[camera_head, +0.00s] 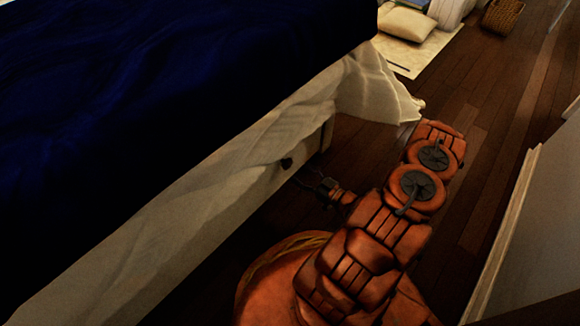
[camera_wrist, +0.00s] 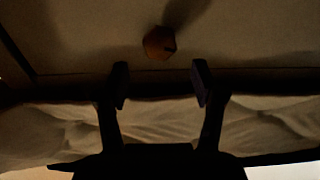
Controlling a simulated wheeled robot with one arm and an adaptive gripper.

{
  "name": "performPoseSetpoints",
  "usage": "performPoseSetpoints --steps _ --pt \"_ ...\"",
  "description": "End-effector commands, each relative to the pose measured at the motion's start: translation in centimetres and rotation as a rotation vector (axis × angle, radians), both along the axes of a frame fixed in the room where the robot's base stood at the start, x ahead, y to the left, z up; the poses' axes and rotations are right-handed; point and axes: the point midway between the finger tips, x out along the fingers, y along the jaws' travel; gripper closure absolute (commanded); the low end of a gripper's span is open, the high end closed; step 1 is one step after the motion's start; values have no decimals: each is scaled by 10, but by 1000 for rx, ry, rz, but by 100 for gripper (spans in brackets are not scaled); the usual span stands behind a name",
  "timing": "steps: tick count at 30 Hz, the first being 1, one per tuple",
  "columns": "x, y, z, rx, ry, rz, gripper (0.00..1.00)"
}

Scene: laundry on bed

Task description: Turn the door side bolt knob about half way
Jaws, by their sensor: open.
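A small dark knob (camera_head: 287,162) sticks out of the pale side panel under the bed's hanging sheet in the head view. In the wrist view it is a brownish, faceted knob (camera_wrist: 159,43) with a dark mark at its right edge, on a dim flat panel (camera_wrist: 90,45). My gripper (camera_head: 322,187) is low beside the bed, a short way to the right of the knob. In the wrist view my gripper (camera_wrist: 160,80) has its two fingers apart with nothing between them. The knob appears beyond the fingertips, roughly centred between them, and apart from them. How far the knob is turned cannot be told.
The bed has a dark blue cover (camera_head: 170,80) and a pale hanging sheet (camera_head: 365,85), close to my arm. A pale upright panel (camera_head: 540,240) stands at the right. A cushion (camera_head: 407,24) and basket (camera_head: 502,15) are farther off.

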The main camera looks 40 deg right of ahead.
Motion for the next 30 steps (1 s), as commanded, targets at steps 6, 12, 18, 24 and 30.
performPoseSetpoints --steps 6,12,18,24,30 --pt "21 6 -2 -1 2 4 32" --pt "39 11 -3 1 3 5 32" --pt "52 14 -2 1 2 3 32" --pt "59 14 -1 1 2 0 32" --pt "59 14 -1 1 2 0 32"
